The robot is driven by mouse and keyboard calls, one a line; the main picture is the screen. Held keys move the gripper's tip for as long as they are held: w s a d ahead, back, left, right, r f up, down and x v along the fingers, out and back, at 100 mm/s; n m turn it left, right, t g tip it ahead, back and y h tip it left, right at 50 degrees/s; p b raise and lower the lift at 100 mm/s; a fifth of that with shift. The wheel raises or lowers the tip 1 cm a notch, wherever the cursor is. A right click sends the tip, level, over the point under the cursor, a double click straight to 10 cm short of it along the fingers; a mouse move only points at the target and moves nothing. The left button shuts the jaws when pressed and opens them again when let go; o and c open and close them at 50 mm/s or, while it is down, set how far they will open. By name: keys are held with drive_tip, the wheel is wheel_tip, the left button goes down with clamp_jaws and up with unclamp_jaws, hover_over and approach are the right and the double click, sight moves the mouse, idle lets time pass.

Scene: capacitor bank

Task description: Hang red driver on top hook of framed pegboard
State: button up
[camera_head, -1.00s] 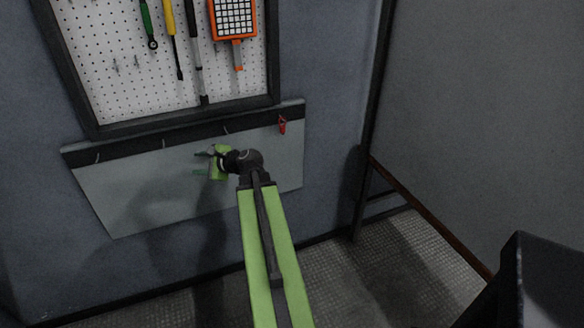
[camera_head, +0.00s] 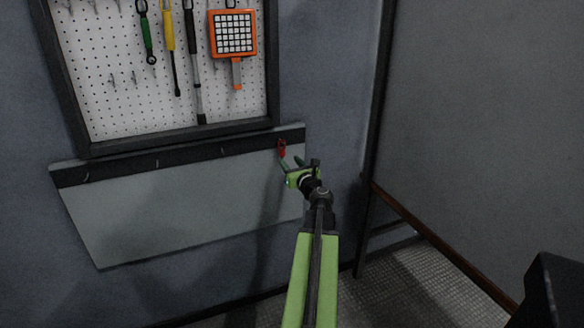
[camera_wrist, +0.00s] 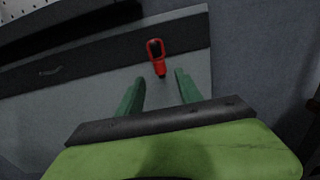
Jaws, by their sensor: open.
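The red driver (camera_head: 281,147) hangs at the right end of the dark strip on the panel below the pegboard. In the wrist view the red driver (camera_wrist: 157,57) shows a ring-like upper part and a short lower end. My gripper (camera_head: 291,166) is just below and beside it in the head view. In the wrist view my gripper (camera_wrist: 158,88) is open, its two green fingers apart, with the driver ahead of and between their tips, not gripped. The framed pegboard (camera_head: 108,112) is on the wall at upper left, with small hooks on it; its top edge is cut off.
The dark strip (camera_head: 190,152) carries several small, empty-looking hooks. Green, yellow and black tools and an orange grid-faced tool (camera_head: 233,35) hang on the pegboard. A grey wall or partition (camera_head: 470,110) stands at right. Floor shows at lower right.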

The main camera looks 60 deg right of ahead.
sight(283, 152)
drive_tip(key=x, duration=0.7)
drive_tip(key=shift+w+d, duration=0.2)
drive_tip(key=shift+w, duration=0.15)
clamp_jaws()
drive_tip(key=shift+r, duration=0.1)
idle(1.0)
drive_tip(key=shift+s+a+r+p, duration=0.15)
drive_tip(key=shift+r+p, duration=0.15)
drive_tip(key=shift+p, duration=0.1)
drive_tip(key=shift+s, duration=0.1)
